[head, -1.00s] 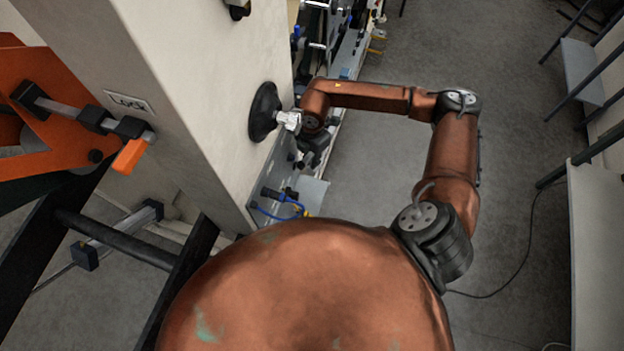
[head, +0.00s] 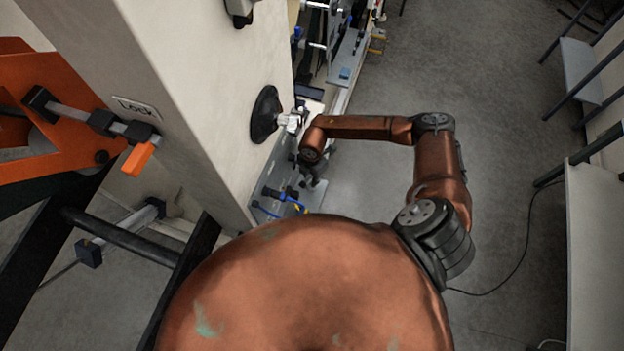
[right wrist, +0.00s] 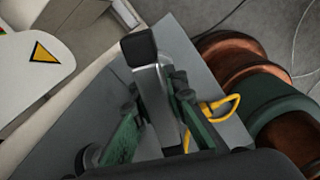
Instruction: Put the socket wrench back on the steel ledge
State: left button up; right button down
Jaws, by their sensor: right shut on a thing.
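My right gripper (head: 309,172) is low beside the pale column, over the grey steel ledge (head: 322,192). In the right wrist view its green fingers (right wrist: 154,110) are shut on the socket wrench (right wrist: 148,75), a grey metal bar with a black block at its far end. The ledge (right wrist: 205,75) shows behind and below the wrench as a flat grey plate. I cannot tell whether the wrench touches it. In the head view the wrench is too small and covered to make out. My left gripper is not in view.
A yellow loop (right wrist: 222,106) lies on the ledge close to the right finger. Blue-handled items (head: 283,194) are at the ledge's near left. A black round disc (head: 266,114) sticks out from the column (head: 205,90). Open floor (head: 375,185) is to the right.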

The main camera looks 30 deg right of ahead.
jog(key=c, duration=2)
grip_release()
jog(key=shift+f, duration=0.1)
jog(key=shift+o, duration=0.2)
jog(key=shift+s, duration=0.1)
notch_tip(320, 180, up, 12)
jog(key=shift+r+b, duration=0.1)
jog(key=shift+b, duration=0.65)
